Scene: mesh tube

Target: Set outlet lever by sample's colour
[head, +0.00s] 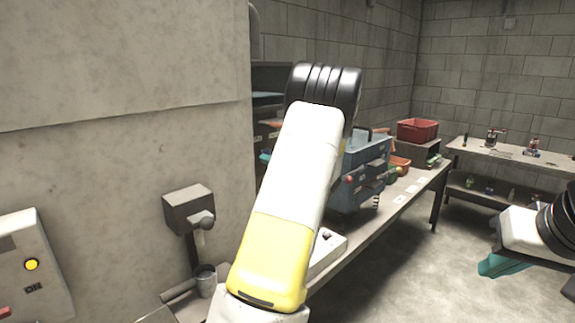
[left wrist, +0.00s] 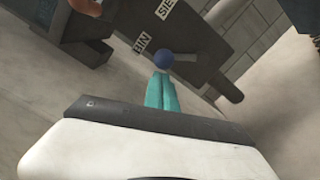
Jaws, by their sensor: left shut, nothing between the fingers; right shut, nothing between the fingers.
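In the left wrist view, the teal fingers of my left gripper (left wrist: 161,92) are together and empty. Their tips are at a blue ball knob (left wrist: 163,60); I cannot tell if they touch it. A short grey lever seems to run right from the knob, across a dark panel (left wrist: 205,38). White labels on the panel read "BIN" (left wrist: 143,43) and, partly cut, "SIE" (left wrist: 166,8). In the head view my left arm's white and yellow link hides the middle. My right gripper (head: 500,264), teal, is at the right edge, shut, over free floor. I cannot make out a sample.
A grey box with a round knob (head: 188,208) stands by the concrete wall, above a grey cup (head: 205,281). A control panel with a yellow button (head: 31,265) is at far left. A blue machine (head: 366,163) and red crate (head: 417,130) are along the bench. Floor at right is clear.

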